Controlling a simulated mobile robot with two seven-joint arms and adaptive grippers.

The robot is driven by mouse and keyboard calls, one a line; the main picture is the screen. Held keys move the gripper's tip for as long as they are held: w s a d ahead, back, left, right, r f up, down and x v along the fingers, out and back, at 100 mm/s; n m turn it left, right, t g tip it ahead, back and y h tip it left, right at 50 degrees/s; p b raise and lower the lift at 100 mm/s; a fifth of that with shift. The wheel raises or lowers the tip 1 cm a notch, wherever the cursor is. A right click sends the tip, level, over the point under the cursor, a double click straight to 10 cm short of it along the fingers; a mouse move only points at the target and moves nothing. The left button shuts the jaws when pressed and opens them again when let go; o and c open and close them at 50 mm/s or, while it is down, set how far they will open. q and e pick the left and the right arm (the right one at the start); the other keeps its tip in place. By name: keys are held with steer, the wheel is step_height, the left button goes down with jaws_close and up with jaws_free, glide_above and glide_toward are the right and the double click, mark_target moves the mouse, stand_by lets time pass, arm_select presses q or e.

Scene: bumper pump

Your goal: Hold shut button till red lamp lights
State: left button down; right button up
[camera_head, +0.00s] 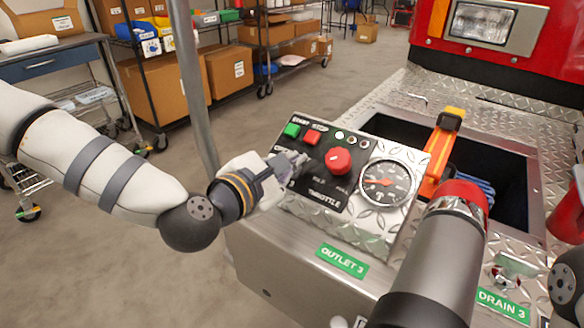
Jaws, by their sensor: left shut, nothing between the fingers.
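The control panel (318,200) slopes on the metal bumper, with a black face. A green button (291,130) and a red button (312,136) sit under the words START and STOP. A row of small lamps (351,140) is to their right; none shows a clear red glow. A large red throttle knob (338,160) is below the lamps. My left gripper (300,159) is shut and empty, its fingertips over the panel's left part, left of the knob. It covers part of the lettering and any button beneath, so I cannot tell whether it touches one. My right gripper is not in view.
A round gauge (386,182) is at the panel's right. A grey cylinder with a red top (440,250) stands in front. An orange and black tool (440,150) rises by the open bumper well. Shelves with boxes (180,85) stand behind; a grey pole (190,80) rises left of the panel.

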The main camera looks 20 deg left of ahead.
arm_select(q)
steer(key=shift+w+d+f, duration=0.1)
steer(key=shift+w+f, duration=0.05)
steer(key=shift+f, duration=0.25)
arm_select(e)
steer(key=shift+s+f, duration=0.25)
arm_select(q)
steer(key=shift+r, duration=0.15)
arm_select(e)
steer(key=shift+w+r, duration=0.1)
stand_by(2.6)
arm_select(q)
steer(key=shift+s+a+r+p, duration=0.2)
steer(key=shift+s+r+p, duration=0.2)
steer(key=shift+r, duration=0.3)
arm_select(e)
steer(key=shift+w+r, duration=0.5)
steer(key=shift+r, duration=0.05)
